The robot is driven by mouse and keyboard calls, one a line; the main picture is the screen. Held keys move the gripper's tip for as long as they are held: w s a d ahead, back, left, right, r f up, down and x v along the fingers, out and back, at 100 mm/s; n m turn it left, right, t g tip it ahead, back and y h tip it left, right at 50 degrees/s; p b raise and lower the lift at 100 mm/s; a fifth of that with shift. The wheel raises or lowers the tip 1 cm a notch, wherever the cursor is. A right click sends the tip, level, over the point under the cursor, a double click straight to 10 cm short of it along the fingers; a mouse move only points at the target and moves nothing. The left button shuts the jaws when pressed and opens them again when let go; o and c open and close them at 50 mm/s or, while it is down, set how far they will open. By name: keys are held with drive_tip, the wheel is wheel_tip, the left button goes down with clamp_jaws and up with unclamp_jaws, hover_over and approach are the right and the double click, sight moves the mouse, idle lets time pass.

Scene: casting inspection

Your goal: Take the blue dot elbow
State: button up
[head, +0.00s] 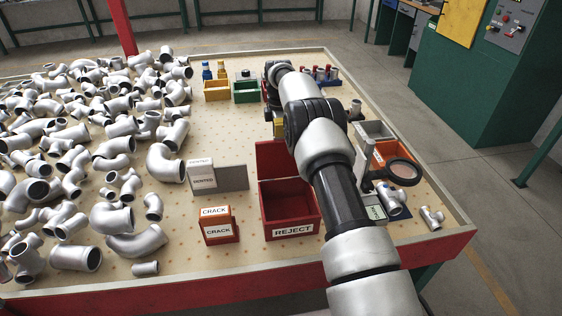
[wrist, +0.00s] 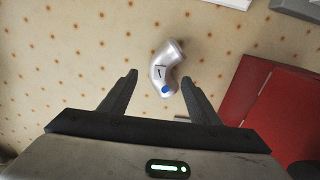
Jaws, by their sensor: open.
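The blue dot elbow (wrist: 160,70) is a silver bent pipe with a dark mark and a blue dot on it. In the wrist view it lies on the dotted tabletop, a little beyond the space between my fingertips. My gripper (wrist: 158,78) is open and empty, with one dark finger on each side of the near end of the elbow. Whether the fingertips are at the elbow's height cannot be told. In the head view my own arm covers this spot, and I cannot make out the elbow or the gripper's fingers there.
The red REJECT bin (head: 290,207) stands left of my arm; a red surface (wrist: 262,105) is close right of my gripper in the wrist view. A magnifier (head: 403,172) and an orange bin (head: 388,155) stand right. Many silver fittings crowd the left. A CRACK box (head: 219,228) stands in front.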

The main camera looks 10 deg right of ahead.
drive_tip(key=f, duration=0.5)
drive_tip(key=shift+s+d, duration=0.1)
drive_tip(key=shift+d, duration=0.15)
drive_tip(key=shift+r, duration=0.15)
clamp_jaws()
